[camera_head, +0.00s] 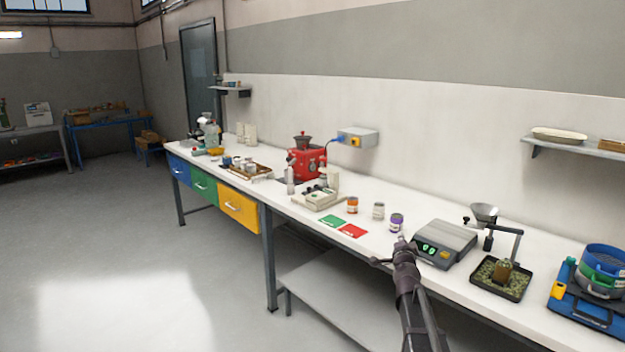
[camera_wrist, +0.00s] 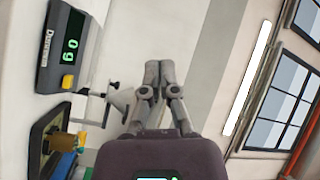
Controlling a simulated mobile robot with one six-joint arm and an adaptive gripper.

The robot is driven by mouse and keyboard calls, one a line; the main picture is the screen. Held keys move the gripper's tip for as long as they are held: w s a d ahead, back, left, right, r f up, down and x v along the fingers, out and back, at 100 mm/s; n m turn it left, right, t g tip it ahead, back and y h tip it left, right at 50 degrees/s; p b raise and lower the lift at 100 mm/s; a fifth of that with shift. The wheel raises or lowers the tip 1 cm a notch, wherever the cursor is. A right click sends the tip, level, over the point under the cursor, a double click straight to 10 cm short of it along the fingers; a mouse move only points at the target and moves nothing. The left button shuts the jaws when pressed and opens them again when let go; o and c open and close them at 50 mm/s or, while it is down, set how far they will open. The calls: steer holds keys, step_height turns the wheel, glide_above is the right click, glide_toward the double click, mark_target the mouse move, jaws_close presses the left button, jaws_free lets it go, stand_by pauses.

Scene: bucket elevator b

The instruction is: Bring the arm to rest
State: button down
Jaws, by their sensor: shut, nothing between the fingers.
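My arm rises from the bottom of the head view, and my gripper (camera_head: 401,241) is over the bench's front edge, by the left side of the grey scale (camera_head: 445,243). In the wrist view my gripper (camera_wrist: 159,66) has its two fingers together with nothing between them. A purple-labelled jar (camera_head: 396,223) stands just behind my gripper in the head view. I cannot tell the exact gap between them.
On the white bench (camera_head: 375,248) a black tray (camera_head: 503,280) with a brown jar and a blue sieve stack (camera_head: 602,270) stand to the right. Red (camera_head: 352,231) and green (camera_head: 332,221) cards and a red machine (camera_head: 306,160) are to the left. The floor (camera_head: 110,240) at left is clear.

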steer(key=s+a+f+n+g+y+p, duration=0.2)
steer(key=s+a+f+n+g+y, duration=0.5)
steer(key=s+a+f+n+g, duration=0.5)
steer(key=s+f+n+g+h+p, duration=0.1)
steer(key=s+g+h, duration=0.1)
steer(key=s, duration=0.9)
steer(key=s+d+f+n+g+h+p, duration=0.1)
steer(key=s+g, duration=0.3)
steer(key=s, duration=0.7)
steer(key=shift+s+f+n+h, duration=0.4)
steer(key=shift+f, duration=0.1)
